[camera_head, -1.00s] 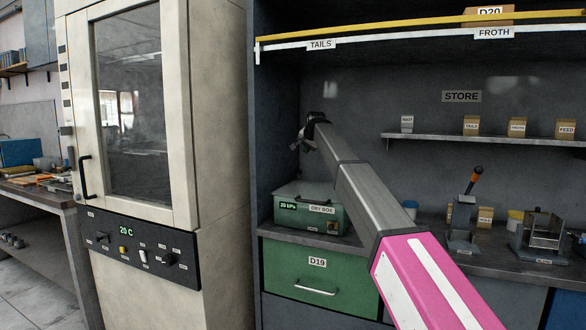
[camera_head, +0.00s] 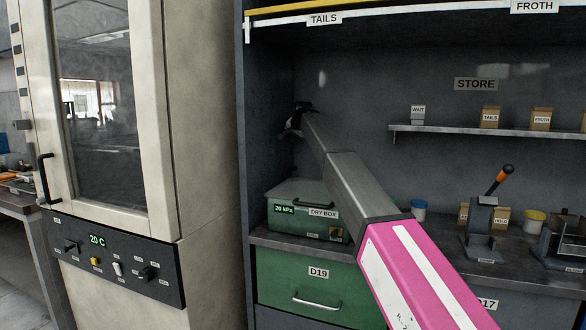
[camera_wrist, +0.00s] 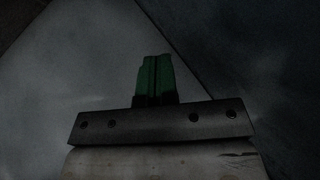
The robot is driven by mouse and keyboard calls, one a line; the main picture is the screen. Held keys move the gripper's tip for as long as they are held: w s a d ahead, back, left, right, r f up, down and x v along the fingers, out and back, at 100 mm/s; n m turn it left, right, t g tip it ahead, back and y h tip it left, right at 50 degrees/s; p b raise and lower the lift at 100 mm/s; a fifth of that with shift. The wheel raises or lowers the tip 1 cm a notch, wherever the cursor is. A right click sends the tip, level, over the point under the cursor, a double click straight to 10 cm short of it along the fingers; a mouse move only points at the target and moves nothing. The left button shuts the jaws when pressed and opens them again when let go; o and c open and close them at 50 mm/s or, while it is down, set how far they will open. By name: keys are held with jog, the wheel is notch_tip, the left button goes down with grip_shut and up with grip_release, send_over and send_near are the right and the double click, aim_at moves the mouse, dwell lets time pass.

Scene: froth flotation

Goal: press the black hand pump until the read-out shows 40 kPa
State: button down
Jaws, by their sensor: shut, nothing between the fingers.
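The green dry box (camera_head: 292,220) stands on the bench at the lower centre of the head view, with a black handle on its lid. I cannot make out a black hand pump for certain; my arm covers the box's right side. My gripper (camera_head: 292,124) is above and behind the box, near the cabinet's back left corner, small and dark there. In the wrist view its green fingers (camera_wrist: 153,78) are shut with nothing between them, in front of plain grey surfaces.
A cream cabinet (camera_head: 205,120) with a glass door stands at the left. Drawer D19 (camera_head: 310,284) is under the box. A press with an orange-tipped lever (camera_head: 485,220) and small tubs stand on the bench at the right. A shelf (camera_head: 470,132) holds labelled boxes.

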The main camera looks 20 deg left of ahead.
aim_at(293, 168)
jog(key=shift+f, duration=4.35)
jog(key=shift+f, duration=0.1)
jog(key=shift+f, duration=0.3)
jog(key=shift+f, duration=1.6)
dwell(0.3)
jog(key=shift+r, duration=2.05)
